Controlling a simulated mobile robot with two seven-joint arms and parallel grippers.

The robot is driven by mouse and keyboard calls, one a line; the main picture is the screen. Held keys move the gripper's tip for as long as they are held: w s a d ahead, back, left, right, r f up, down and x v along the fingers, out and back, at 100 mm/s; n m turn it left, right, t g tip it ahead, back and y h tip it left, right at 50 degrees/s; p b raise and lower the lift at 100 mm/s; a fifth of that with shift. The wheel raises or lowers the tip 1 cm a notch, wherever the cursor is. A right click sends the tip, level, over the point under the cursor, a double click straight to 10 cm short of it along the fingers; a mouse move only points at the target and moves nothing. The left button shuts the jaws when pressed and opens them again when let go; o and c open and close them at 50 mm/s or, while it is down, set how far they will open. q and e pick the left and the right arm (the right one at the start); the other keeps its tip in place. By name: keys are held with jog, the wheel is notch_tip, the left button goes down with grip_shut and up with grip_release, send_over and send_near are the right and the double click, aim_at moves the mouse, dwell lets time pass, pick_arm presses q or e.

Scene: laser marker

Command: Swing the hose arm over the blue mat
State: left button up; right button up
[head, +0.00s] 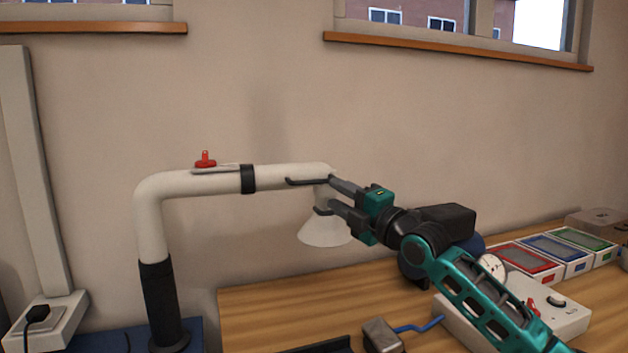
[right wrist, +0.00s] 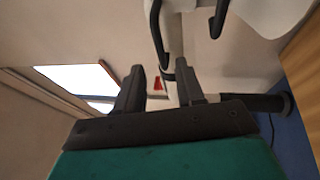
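The hose arm (head: 205,183) is a cream pipe that rises from a black sleeve (head: 160,295) at the left, bends and runs right to a pale cone-shaped hood (head: 325,232). A red valve handle (head: 205,160) sits on top. My right gripper (head: 305,196) is open at the pipe's right end, just above the hood, one finger higher than the other. In the right wrist view its hooked fingertips (right wrist: 187,28) stand apart with pale pipe between and behind them. I cannot tell whether they touch it. A blue surface (head: 196,338) shows around the sleeve's foot; I cannot tell if it is the mat. My left gripper is not in view.
A wooden bench (head: 260,305) lies below the hood. On it are a small grey block (head: 381,335) with a blue cable, a white box with a dial (head: 565,316), and red, blue and green trays (head: 525,262). A socket box (head: 45,322) stands at the left.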

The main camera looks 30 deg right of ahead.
aim_at(316, 183)
jog(key=p+x, duration=0.1)
jog(key=x, duration=0.7)
jog(key=shift+a, duration=0.1)
grip_shut()
dwell(0.5)
